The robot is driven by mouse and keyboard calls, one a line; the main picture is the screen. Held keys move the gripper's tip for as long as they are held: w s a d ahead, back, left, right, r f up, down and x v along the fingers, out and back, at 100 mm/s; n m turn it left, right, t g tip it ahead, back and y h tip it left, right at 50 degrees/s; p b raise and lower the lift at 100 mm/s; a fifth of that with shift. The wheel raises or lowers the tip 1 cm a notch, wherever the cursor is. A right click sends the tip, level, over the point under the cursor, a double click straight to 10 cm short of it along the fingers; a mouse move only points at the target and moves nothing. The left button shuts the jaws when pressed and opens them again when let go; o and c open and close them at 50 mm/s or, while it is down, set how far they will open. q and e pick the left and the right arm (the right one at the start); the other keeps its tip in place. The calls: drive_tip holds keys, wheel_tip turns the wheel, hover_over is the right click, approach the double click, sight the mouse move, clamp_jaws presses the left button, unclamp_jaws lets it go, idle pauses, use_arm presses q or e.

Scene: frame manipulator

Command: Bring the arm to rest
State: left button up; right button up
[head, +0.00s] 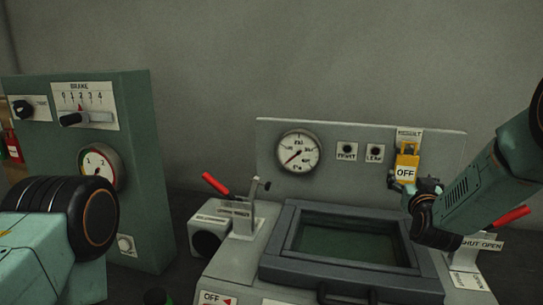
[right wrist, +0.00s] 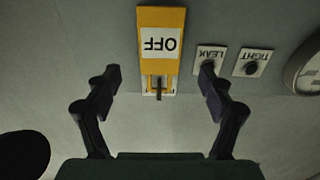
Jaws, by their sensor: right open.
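My right arm (head: 475,190) reaches in from the right in the head view. Its gripper (head: 418,187) is just below the yellow OFF cover (head: 405,168) on the back panel. In the right wrist view the gripper (right wrist: 160,75) is open, with a finger on each side of the yellow cover (right wrist: 160,40) and a gap to it. Nothing is between the fingers except the view of a small lever (right wrist: 159,88) under the cover. My left arm (head: 45,230) shows at the lower left in the head view; its gripper is not visible.
A framed recessed tray (head: 345,272) lies below my right gripper. Red-handled levers stand left (head: 215,184) and right (head: 512,215) of it. A gauge (head: 298,151) is on the back panel. A green cabinet (head: 140,165) with a brake slider stands left.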

drive_tip(key=x, duration=0.7)
drive_tip(key=shift+s+a+r+p, duration=0.15)
drive_tip(key=shift+s+r+p, duration=0.4)
drive_tip(key=shift+p, duration=0.3)
drive_tip(key=p, duration=0.4)
approach(406, 168)
drive_tip(key=shift+w+r, duration=0.3)
drive_tip(key=shift+r, duration=0.4)
drive_tip(key=shift+f, duration=0.15)
